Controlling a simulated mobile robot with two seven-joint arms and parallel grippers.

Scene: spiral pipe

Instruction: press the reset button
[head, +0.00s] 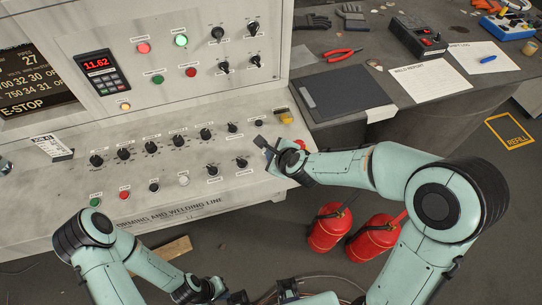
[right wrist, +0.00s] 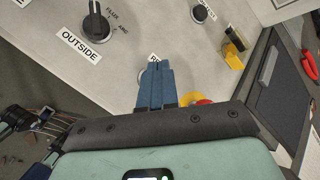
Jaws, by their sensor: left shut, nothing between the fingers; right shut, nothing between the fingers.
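My right gripper (head: 262,145) is shut and empty over the right end of the sloping control panel (head: 60,205). In the right wrist view its blue closed fingers (right wrist: 155,85) cover most of a small round button (right wrist: 141,76) and part of its label, of which only the first letters, like "RE", show. I cannot tell whether the fingertips touch the button. In the head view the gripper hides that spot. My left gripper (head: 237,297) is low at the bottom edge, in front of the console, shut and away from the panel.
A red emergency-stop button with a yellow base (right wrist: 195,99) is close beside the right fingers. A yellow switch (head: 286,117) and several black knobs (head: 206,134) are nearby. Red fire extinguishers (head: 328,226) stand on the floor. A grey bench (head: 400,110) is at right.

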